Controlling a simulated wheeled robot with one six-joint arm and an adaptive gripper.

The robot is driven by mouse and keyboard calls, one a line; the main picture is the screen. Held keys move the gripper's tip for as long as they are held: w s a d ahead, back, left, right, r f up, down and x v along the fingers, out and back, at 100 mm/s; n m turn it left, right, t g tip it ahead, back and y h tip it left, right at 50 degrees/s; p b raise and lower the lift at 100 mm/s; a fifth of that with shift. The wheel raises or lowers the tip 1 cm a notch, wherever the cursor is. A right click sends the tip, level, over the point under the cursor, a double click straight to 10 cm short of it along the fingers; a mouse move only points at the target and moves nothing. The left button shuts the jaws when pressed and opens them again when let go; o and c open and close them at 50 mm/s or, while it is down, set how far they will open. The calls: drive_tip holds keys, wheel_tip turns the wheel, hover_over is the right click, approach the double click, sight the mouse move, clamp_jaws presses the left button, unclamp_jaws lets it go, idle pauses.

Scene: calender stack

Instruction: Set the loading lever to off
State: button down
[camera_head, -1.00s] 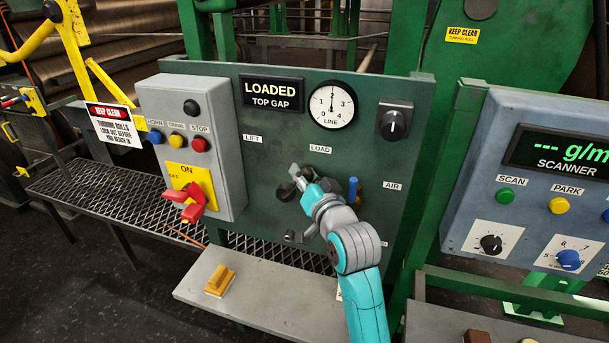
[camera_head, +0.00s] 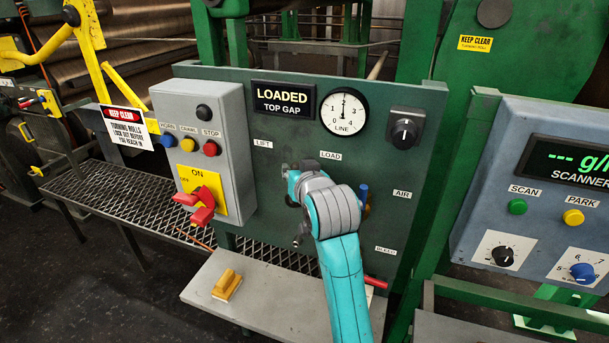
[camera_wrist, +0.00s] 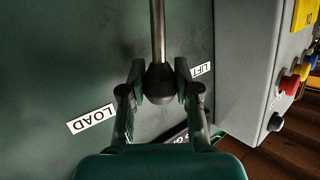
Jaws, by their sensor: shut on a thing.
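The loading lever shows in the wrist view as a metal rod with a dark round knob (camera_wrist: 160,82). The knob sits between the two fingers of my gripper (camera_wrist: 160,88), which is shut on it. In that view the knob lies between the LOAD label (camera_wrist: 91,119) and the LIFT label (camera_wrist: 201,69). In the head view my gripper (camera_head: 288,172) is at the green panel, below and between the LIFT label (camera_head: 263,144) and the LOAD label (camera_head: 331,155). There my gripper hides most of the lever. The display (camera_head: 283,98) reads LOADED, TOP GAP.
A grey box (camera_head: 236,130) with buttons and a red switch (camera_head: 200,205) stands left of my gripper. A blue-tipped valve handle (camera_head: 364,190) is close on the right. A grey shelf (camera_head: 275,300) with a yellow block (camera_head: 227,284) is below. The LINE gauge (camera_head: 345,112) is above.

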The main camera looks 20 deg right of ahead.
drive_tip(key=shift+w+a+r+n+g, duration=0.1)
drive_tip(key=shift+w+a+n+g, duration=0.4)
drive_tip(key=shift+a+n, duration=0.15)
drive_tip(key=c, duration=0.8)
unclamp_jaws()
drive_tip(key=shift+a, duration=0.1)
drive_tip(key=v, duration=1.2)
drive_tip(key=shift+a, duration=0.2)
